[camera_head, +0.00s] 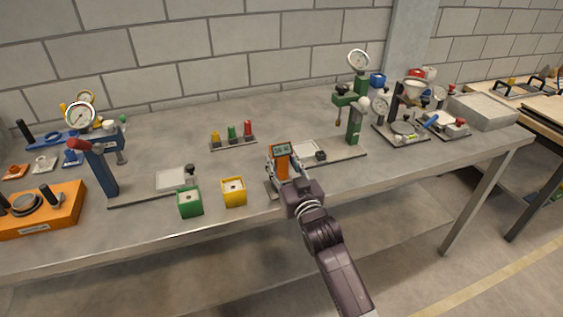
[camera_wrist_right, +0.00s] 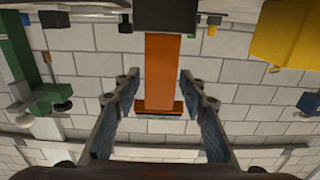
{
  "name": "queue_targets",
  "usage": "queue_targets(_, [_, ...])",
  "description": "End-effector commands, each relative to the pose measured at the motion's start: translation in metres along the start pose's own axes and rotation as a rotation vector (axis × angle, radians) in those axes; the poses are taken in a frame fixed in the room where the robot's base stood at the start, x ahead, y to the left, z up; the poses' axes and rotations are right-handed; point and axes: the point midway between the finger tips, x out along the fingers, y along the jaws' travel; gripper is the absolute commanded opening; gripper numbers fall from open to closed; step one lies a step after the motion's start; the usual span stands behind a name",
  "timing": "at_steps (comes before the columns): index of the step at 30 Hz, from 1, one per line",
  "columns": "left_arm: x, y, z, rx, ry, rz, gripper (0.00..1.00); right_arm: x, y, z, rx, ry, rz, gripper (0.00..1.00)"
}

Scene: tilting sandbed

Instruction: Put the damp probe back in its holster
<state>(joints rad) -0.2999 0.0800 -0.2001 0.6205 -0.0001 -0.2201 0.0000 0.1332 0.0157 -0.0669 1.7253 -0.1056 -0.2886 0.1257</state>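An orange handheld device with a small display (camera_head: 281,150), which looks like the damp probe, stands upright near the front edge of the bench. In the right wrist view its orange body (camera_wrist_right: 163,75) lies between my right gripper's fingers (camera_wrist_right: 160,90), with a gap on each side. My right gripper (camera_head: 284,168) is open around it, reaching in from the front. A dark part (camera_wrist_right: 165,15) adjoins the orange body; I cannot tell whether it is the probe's end or the holster. I cannot clearly make out the holster. My left gripper is not in view.
A yellow box (camera_head: 233,192) and a green box (camera_head: 189,202) stand left of the gripper. A green gauge stand (camera_head: 355,125) stands to the right, a blue one (camera_head: 100,170) far left. A rack of coloured plugs (camera_head: 232,143) is behind. The bench's front right is clear.

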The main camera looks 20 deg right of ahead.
Motion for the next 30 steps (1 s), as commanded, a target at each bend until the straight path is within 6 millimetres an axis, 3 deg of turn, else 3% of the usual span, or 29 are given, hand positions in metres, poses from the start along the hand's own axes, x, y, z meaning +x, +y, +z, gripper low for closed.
queue_targets(9, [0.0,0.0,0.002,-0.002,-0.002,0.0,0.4,-0.001,0.0,0.001,0.0,-0.002,0.0,0.44])
queue_targets(13, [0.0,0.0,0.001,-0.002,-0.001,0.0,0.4,-0.011,0.0,0.002,0.0,-0.003,0.0,0.44])
queue_targets(24, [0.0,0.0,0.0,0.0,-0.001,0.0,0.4,-0.083,0.0,0.002,-0.001,-0.003,0.0,0.44])
queue_targets(30, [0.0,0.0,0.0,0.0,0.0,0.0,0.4,-0.11,0.0,0.001,0.0,-0.002,0.0,0.44])
